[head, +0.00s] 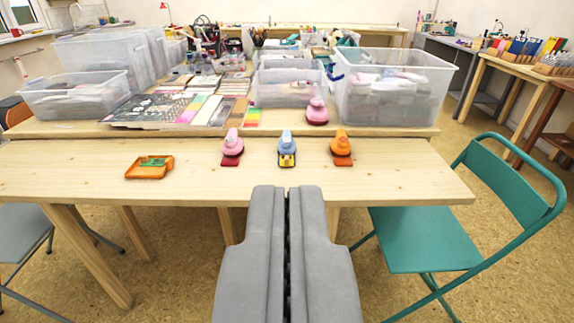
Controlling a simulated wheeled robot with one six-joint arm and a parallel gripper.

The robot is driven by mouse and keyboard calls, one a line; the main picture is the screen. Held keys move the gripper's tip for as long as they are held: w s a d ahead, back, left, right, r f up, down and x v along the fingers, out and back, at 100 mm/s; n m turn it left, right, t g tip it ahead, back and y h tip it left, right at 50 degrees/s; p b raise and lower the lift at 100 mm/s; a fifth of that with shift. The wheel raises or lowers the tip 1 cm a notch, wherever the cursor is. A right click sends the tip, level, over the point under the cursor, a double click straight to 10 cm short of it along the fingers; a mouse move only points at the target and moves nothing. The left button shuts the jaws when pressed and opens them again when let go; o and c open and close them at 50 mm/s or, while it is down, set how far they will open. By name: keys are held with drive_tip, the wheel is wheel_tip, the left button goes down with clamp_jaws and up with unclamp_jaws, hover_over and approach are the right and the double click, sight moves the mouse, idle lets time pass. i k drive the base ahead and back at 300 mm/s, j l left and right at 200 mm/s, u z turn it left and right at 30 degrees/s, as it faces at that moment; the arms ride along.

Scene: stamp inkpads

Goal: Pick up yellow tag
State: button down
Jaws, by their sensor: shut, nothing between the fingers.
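A small yellow piece (287,160), which looks like the yellow tag, is at the front base of a light blue punch-like tool (286,143) on the near wooden table. Its exact shape is too small to tell. My gripper (288,193) is shut and empty. In the picture its fingertips show just below the yellow piece, apart from it, over the table's front edge.
A pink tool (232,144) with a red base stands left of the blue one, an orange tool (341,144) right. An orange tray (150,167) lies left on the near table (80,170). Clear bins (390,90) stand behind. A green chair (440,235) is at right.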

sight(287, 156)
drive_tip(key=i, duration=1.1)
